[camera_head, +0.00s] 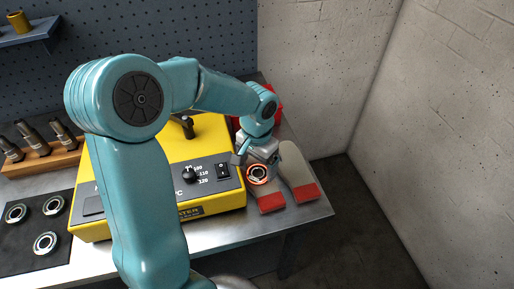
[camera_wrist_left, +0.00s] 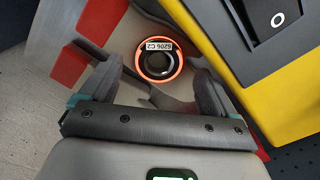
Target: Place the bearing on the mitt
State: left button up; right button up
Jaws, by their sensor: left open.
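The bearing (camera_head: 258,174) is a steel ring with a glowing orange rim. It appears to lie on the left part of the mitt (camera_head: 295,164), a grey pad with two red-ended legs at the right end of the bench. In the left wrist view the bearing (camera_wrist_left: 158,68) bears a label reading "6206 C2", and a red end of the mitt (camera_wrist_left: 100,28) shows beside it. My left gripper (camera_head: 256,161) is open above the bearing, its fingers (camera_wrist_left: 156,82) on either side of it and apart from it. My right gripper is not in view.
A yellow heater (camera_head: 222,158) with a dial and switch stands just left of the mitt. Several bearings lie on a dark mat (camera_head: 22,250) at left, near a wooden tool rack (camera_head: 40,162). A red object (camera_head: 276,103) is behind my arm. The bench edge is close in front of the mitt.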

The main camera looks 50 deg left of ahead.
pick_arm(q)
notch_tip(320, 180, up, 10)
dwell(0.3)
jog(key=shift+f, duration=0.15)
jog(key=shift+s+d, duration=0.1)
